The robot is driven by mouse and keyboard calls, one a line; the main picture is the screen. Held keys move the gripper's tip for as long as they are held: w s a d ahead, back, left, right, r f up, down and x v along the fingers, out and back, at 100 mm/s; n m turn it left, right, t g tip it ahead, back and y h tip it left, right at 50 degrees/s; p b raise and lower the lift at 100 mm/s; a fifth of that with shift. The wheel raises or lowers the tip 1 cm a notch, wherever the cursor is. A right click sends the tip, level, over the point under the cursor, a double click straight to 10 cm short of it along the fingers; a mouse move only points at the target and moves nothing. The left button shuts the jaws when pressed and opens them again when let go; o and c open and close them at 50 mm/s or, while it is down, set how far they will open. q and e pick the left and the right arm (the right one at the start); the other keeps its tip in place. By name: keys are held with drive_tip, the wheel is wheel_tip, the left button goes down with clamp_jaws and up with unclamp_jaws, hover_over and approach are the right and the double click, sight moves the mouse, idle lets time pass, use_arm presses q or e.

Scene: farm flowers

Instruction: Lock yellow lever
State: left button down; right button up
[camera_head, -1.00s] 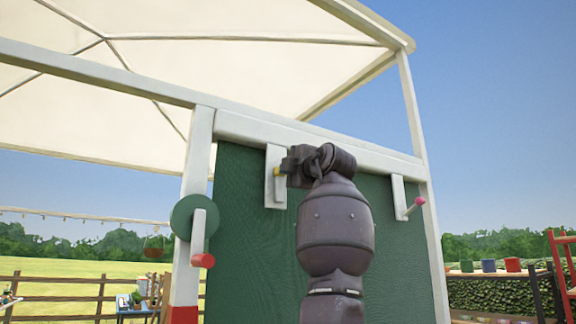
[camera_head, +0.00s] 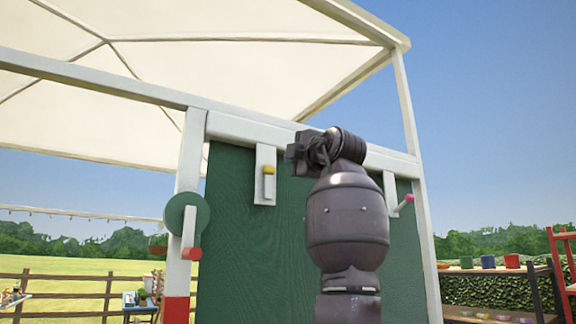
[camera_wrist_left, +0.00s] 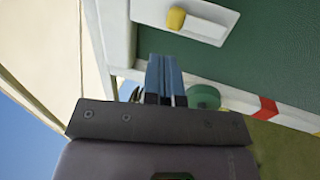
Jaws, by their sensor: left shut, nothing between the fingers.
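The yellow lever (camera_head: 268,170) is on a white plate (camera_head: 263,192) fixed to the upper green wall. Its yellow knob is at the top, with a short white bar running down from it. In the left wrist view the yellow knob (camera_wrist_left: 176,18) and its white bar show at the top edge, beyond the fingers. My left gripper (camera_head: 292,153) is just right of the plate, apart from the lever. Its fingers (camera_wrist_left: 165,78) are closed together with nothing between them. My right gripper is in neither view.
A green wheel (camera_head: 187,215) with a red-ended crank (camera_head: 191,253) is on the white post at left. A pink-ended lever (camera_head: 408,199) is on a second white plate at right. A white beam (camera_head: 240,128) runs above the green wall (camera_head: 240,260).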

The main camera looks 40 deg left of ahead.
use_arm(q)
drive_tip(key=shift+r+b+v, duration=0.1)
drive_tip(key=shift+r+v, duration=0.1)
drive_tip(key=shift+v, duration=0.7)
drive_tip(key=shift+r+b+v, duration=0.15)
drive_tip(key=shift+r+v, duration=0.05)
drive_tip(key=shift+v, duration=0.7)
drive_tip(key=shift+r+b+v, duration=0.1)
drive_tip(key=shift+r+v, duration=0.1)
drive_tip(key=shift+v, duration=0.75)
drive_tip(key=shift+s+d, duration=0.1)
drive_tip(key=shift+s, duration=0.05)
